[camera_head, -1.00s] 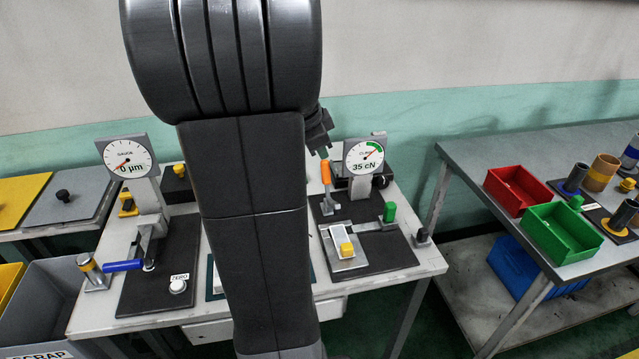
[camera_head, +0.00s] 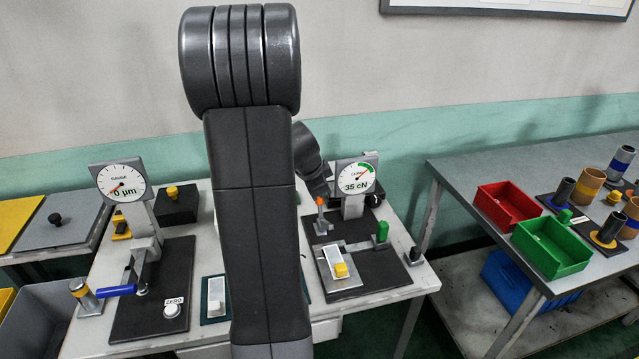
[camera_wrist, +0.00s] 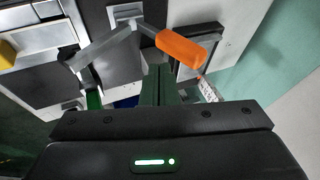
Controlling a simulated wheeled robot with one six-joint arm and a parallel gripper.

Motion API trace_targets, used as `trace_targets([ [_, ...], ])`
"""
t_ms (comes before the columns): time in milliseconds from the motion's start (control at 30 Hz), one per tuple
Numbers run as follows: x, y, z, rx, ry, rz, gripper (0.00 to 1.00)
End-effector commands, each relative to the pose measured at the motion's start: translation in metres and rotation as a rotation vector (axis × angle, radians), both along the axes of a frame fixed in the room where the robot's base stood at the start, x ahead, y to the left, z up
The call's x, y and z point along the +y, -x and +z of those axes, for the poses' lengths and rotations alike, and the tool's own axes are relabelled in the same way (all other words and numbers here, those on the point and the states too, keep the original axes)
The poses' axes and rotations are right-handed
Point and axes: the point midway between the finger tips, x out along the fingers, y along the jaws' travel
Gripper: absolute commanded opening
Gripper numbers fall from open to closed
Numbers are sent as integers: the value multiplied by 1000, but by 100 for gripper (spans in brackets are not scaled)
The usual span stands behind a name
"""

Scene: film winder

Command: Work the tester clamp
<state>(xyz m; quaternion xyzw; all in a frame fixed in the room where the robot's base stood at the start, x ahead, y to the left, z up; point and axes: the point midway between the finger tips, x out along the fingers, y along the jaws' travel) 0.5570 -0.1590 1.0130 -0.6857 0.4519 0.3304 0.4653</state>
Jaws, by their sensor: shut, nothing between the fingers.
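The tester on the right of the near table has a round dial (camera_head: 356,178) reading 35 cN and a black base (camera_head: 385,263). Its clamp has an orange handle (camera_head: 320,202), only partly visible in the head view beneath my wrist. In the wrist view the orange handle (camera_wrist: 182,48) lies slanted just beyond my fingertips, beside a grey bar (camera_wrist: 100,47). My gripper (camera_wrist: 158,72) is shut and empty, close to the handle; I cannot tell whether they touch. My arm hides the gripper's fingers in the head view.
A gauge (camera_head: 122,186) with a blue handle (camera_head: 115,290) stands left of my arm. A yellow knob (camera_head: 341,270) and green knob (camera_head: 382,231) sit on the tester. Red (camera_head: 507,207) and green bins (camera_head: 551,242) stand on the right table.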

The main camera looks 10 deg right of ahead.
Motion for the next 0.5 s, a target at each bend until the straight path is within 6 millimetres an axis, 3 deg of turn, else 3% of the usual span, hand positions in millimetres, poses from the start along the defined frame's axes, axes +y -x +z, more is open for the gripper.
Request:
trace_targets([
  [200, 1, -15, -6, 0, -1, 0, 0],
  [500, 1, -18, -9, 0, 0, 0, 0],
])
